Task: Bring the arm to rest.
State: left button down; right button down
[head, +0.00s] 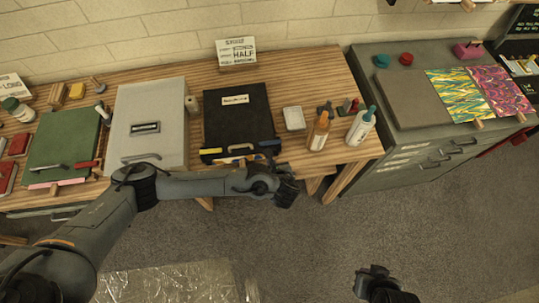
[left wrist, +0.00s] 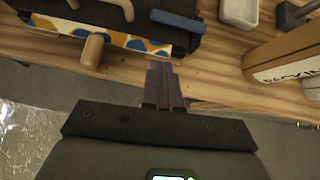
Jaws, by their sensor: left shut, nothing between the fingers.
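My left gripper (head: 287,194) reaches in from the left in the head view and hangs in front of the wooden table's front edge, below the black tray. It is shut and empty. In the left wrist view its fingers (left wrist: 164,85) are together, over the table edge, with nothing between them. My right gripper (head: 375,272) shows at the bottom of the head view, over the grey floor, away from the table. Its fingers are too small and dark to tell whether they are open or shut.
A grey cabinet (head: 430,160) stands right. Plastic sheeting (head: 170,283) lies on the floor.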

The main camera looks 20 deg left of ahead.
pick_arm(q)
jog(key=a+v, duration=0.1)
jog(key=v, duration=0.6)
jog(key=s+d+f+g+h, duration=0.1)
jog(key=s+d+f+g, duration=0.1)
jog(key=s+f, duration=0.35)
jog(key=s+d+f+g, duration=0.2)
jog(key=s, duration=0.6)
jog(key=s+a+r+n+g+h, duration=0.1)
jog(key=s+r+n+g+h, duration=0.2)
jog(key=s+n, duration=0.7)
jog(key=w+a+r+n+t+h, duration=0.1)
jog(key=w+a+r+n, duration=0.25)
jog(key=a+n, duration=0.4)
jog(key=w+a+r+n+t+h, duration=0.1)
jog(key=w+a+r+n+t, duration=0.1)
jog(key=a+r+n, duration=0.5)
notch_tip(320, 180, up, 15)
jog(key=n+p, duration=0.2)
jog(key=p, duration=1.6)
jog(key=shift+d, duration=0.5)
